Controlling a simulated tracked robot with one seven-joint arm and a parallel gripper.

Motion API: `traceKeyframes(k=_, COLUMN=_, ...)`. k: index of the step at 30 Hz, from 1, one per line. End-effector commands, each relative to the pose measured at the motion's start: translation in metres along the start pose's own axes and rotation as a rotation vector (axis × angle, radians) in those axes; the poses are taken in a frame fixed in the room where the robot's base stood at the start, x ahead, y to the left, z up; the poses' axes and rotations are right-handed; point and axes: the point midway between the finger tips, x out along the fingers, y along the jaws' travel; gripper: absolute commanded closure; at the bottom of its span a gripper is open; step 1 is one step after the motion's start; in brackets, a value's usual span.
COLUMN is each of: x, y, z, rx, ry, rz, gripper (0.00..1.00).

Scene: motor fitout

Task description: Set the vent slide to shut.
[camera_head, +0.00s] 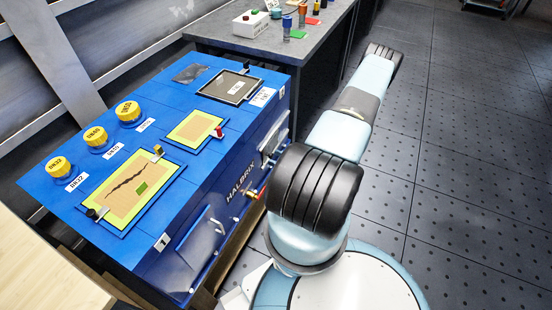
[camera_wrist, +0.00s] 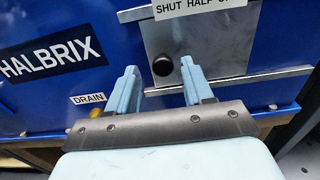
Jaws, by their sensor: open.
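The vent slide is a bare metal plate (camera_wrist: 210,42) with a round black knob (camera_wrist: 162,65) near its left edge. It sits between two metal rails on the blue front panel, under a label whose readable words are SHUT and HALF, cut by the frame's top. The vent slide also shows on the side of the blue unit in the head view (camera_head: 275,138). My gripper (camera_wrist: 160,67) is open in the wrist view. Its pale blue fingers stand to the left and right of the knob, apart from it; I cannot tell the depth. My gripper is not seen in the head view.
The blue unit (camera_head: 226,165) carries HALBRIX lettering. A DRAIN label (camera_wrist: 87,98) is left of the fingers, with a yellow part below it. On top are yellow-capped jars and framed panels. A dark bench (camera_head: 290,45) with small items stands behind. Tiled floor is clear to the right.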

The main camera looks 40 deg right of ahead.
Motion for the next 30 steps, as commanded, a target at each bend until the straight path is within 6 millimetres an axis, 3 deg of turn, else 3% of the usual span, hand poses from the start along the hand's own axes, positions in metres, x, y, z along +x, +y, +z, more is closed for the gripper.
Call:
traceKeyframes(k=12, x=-0.08, y=-0.001, z=-0.001, rx=0.0, ry=0.001, rz=-0.002, gripper=0.49)
traceKeyframes(k=18, x=-0.109, y=-0.001, z=-0.001, rx=0.001, ry=0.002, rz=-0.001, gripper=0.49)
traceKeyframes(k=30, x=-0.124, y=0.0, z=-0.001, rx=0.001, ry=0.001, rz=0.001, gripper=0.49)
